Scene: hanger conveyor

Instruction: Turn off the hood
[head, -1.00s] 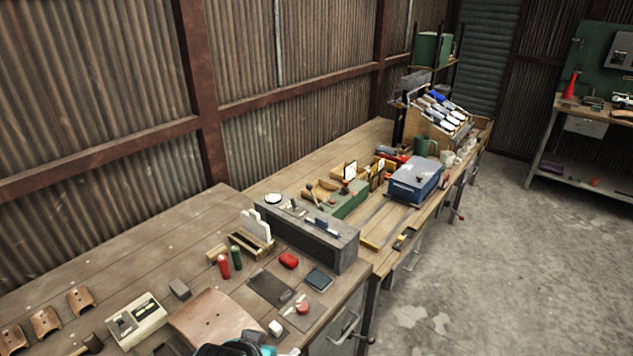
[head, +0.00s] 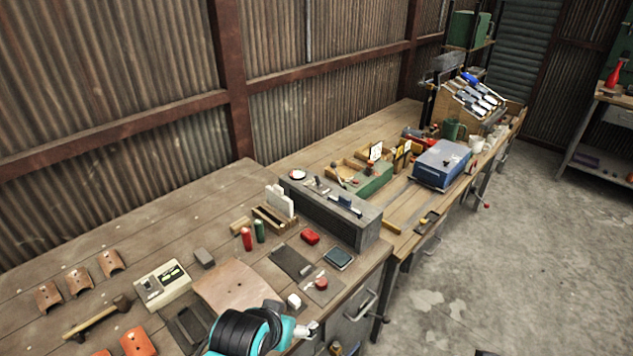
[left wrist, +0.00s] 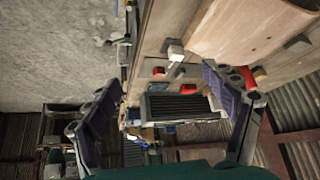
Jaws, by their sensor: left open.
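A long grey box (head: 330,210) with a dark slatted front, which may be the hood, stands on the wooden bench. Small switch-like parts (head: 345,203) sit on its top; their setting is too small to tell. The slatted box also shows in the left wrist view (left wrist: 180,106). A red round knob or button (head: 321,284) sits on a plate in front of it. In the left wrist view my left gripper (left wrist: 162,78) is open, its fingers spread and empty. In the head view my teal and black arm shows at the bottom, short of the box. My right gripper is out of view.
A blue case (head: 441,163) is farther back. Bench space at the left rear is clear.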

